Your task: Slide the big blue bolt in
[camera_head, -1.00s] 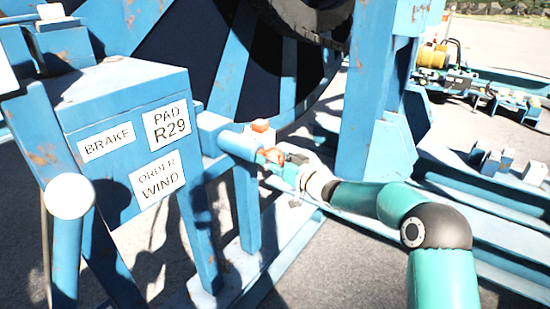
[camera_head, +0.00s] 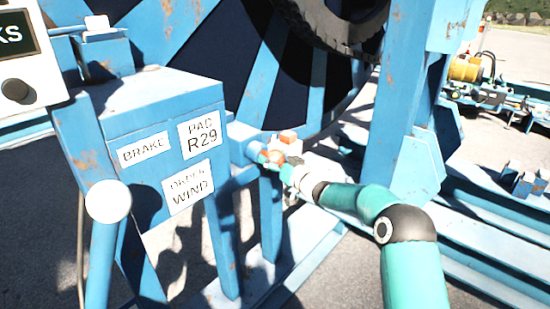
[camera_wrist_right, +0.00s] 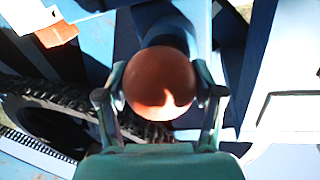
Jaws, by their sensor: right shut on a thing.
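The big blue bolt (camera_head: 253,149) lies in a blue tubular housing (camera_head: 238,137) beside the blue box stand, and only a short length shows outside it. An orange ball knob (camera_head: 275,157) is at its outer end. In the right wrist view the round orange knob (camera_wrist_right: 160,84) fills the space between the fingers. My right gripper (camera_head: 279,161) is shut on this knob, one finger on each side; its wrist view shows both fingertips (camera_wrist_right: 159,92). The bolt's inner end is hidden. My left gripper is not in view.
The box stand (camera_head: 150,97) carries signs reading BRAKE, PAD R29 and ORDER WIND. A white ball-topped lever (camera_head: 108,201) stands in front. A large blue reel with a black tyre (camera_head: 335,22) is behind. A blue upright (camera_head: 397,110) stands right of the gripper.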

